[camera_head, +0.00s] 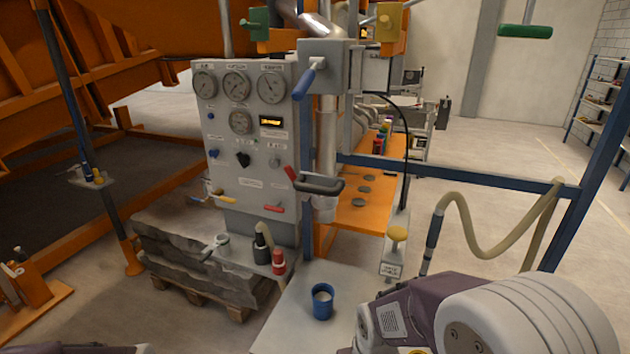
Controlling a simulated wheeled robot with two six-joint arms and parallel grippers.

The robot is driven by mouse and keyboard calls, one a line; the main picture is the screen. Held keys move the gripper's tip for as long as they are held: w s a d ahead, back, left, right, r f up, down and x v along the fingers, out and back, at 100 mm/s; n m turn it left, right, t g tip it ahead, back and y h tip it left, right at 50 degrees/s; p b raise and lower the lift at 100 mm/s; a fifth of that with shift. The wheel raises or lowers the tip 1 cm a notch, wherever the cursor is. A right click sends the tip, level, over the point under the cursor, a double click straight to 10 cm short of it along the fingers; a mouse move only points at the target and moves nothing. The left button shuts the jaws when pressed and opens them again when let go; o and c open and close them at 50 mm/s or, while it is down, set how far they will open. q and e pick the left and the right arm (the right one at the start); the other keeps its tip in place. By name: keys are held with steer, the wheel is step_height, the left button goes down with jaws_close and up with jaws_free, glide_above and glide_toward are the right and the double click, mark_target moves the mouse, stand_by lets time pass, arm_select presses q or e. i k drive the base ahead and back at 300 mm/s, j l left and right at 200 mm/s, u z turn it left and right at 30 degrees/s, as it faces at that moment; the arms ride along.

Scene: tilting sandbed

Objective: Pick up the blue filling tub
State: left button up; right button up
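The blue filling tub (322,303) stands upright on a light grey table top (285,312) near the bottom middle. It is open at the top and something pale shows inside. My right arm comes in at the bottom right, close to the right of the tub, but its gripper is not visible. A small dark part of my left arm shows at the bottom left edge, and its gripper is not visible either. Nothing is seen touching the tub.
Behind the table stands a grey gauge panel (240,140) with dials and coloured levers. A black bottle (261,249) and a red bottle (278,262) are at its foot.

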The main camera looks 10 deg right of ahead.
mark_target(322, 294)
steer(key=i+j+z, duration=0.15)
steer(key=j+z, duration=0.45)
steer(key=z, duration=0.15)
steer(key=i+j+z, duration=0.1)
steer(key=j+z, duration=0.3)
steer(key=l, duration=0.05)
